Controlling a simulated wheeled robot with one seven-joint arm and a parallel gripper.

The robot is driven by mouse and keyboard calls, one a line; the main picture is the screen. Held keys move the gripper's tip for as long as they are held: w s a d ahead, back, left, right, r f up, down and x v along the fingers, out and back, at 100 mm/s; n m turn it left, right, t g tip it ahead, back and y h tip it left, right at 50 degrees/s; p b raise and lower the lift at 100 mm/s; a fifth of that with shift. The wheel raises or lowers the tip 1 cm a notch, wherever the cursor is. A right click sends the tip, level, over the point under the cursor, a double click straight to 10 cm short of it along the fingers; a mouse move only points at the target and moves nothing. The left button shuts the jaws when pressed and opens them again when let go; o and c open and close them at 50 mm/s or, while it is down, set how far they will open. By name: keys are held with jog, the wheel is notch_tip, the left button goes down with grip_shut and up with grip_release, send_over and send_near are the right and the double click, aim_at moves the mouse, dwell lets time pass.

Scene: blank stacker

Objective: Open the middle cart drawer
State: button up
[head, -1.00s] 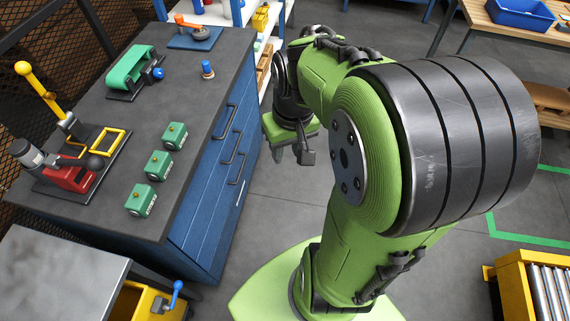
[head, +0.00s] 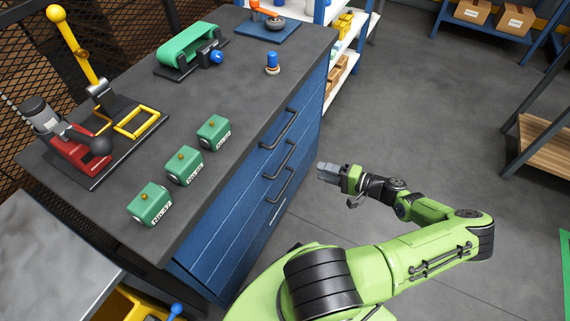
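The blue cart (head: 228,219) stands at the left with a dark grey top. Its front shows three dark bar handles, one above another: the upper handle (head: 281,130), the middle handle (head: 281,160) and the lower handle (head: 283,186). The drawers look shut, flush with the front. My gripper (head: 322,171) is to the right of the handles, pointing left toward the cart front, apart from it. Its fingers are small and seen from above; I cannot tell whether they are parted. Nothing shows held in it.
On the cart top (head: 235,185) stand several green boxes (head: 185,165), a red machine (head: 85,150), a yellow lever (head: 75,45), a green belt unit (head: 188,45) and a blue-topped peg (head: 272,63). A white shelf (head: 345,68) stands behind. Grey floor (head: 430,110) is open at the right.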

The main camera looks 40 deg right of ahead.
aim_at(285, 160)
jog(key=b+x, duration=0.3)
jog(key=x, duration=1.1)
jog(key=shift+w+a+f, duration=0.15)
jog(key=shift+w+a, duration=0.05)
jog(key=shift+a, duration=0.05)
grip_shut()
